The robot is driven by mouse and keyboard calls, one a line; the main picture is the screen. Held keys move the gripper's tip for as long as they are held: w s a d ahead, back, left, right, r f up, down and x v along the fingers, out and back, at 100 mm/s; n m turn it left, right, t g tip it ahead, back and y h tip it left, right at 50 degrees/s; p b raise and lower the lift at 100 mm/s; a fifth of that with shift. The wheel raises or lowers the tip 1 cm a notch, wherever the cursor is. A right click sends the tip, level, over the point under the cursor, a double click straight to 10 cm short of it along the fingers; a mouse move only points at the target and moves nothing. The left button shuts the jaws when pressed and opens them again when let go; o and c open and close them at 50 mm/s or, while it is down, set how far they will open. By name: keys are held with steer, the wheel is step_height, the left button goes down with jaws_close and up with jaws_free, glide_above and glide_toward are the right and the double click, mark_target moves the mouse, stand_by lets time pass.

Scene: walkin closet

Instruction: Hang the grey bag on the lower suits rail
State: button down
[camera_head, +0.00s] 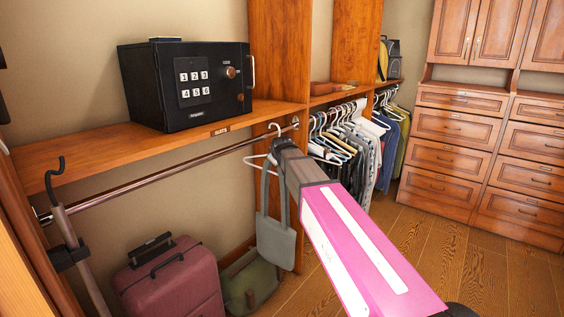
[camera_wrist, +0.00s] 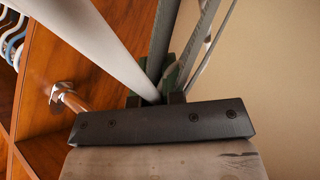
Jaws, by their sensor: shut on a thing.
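The grey bag (camera_head: 276,243) hangs upright below my gripper (camera_head: 281,146), its long straps running up to the jaws. The suits rail (camera_head: 150,182) runs under the shelf marked SUITS. My gripper is at the right end of this rail, close to its end bracket. In the wrist view, my gripper (camera_wrist: 160,95) is shut on grey strap-like strips (camera_wrist: 183,62), and the rail (camera_wrist: 72,101) shows just left of the jaws. A white hanger (camera_head: 257,161) is beside the gripper. Whether the straps touch or pass over the rail is hidden.
A black safe (camera_head: 186,84) stands on the shelf (camera_head: 90,158) above. A hooked pole (camera_head: 75,240) stands at left. A red suitcase (camera_head: 170,285) and a green bag (camera_head: 248,281) are below. Clothes on hangers (camera_head: 350,145) fill the neighbouring bay. The rail's left part is bare.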

steer(key=shift+w+a+f, duration=0.45)
steer(key=shift+a+f, duration=0.1)
steer(key=shift+f, duration=0.2)
steer(key=shift+w+a+f, duration=0.45)
steer(key=shift+a+f, duration=0.1)
steer(key=shift+f, duration=0.15)
steer(key=c, duration=1.1)
jaws_free()
steer(key=shift+c, duration=0.2)
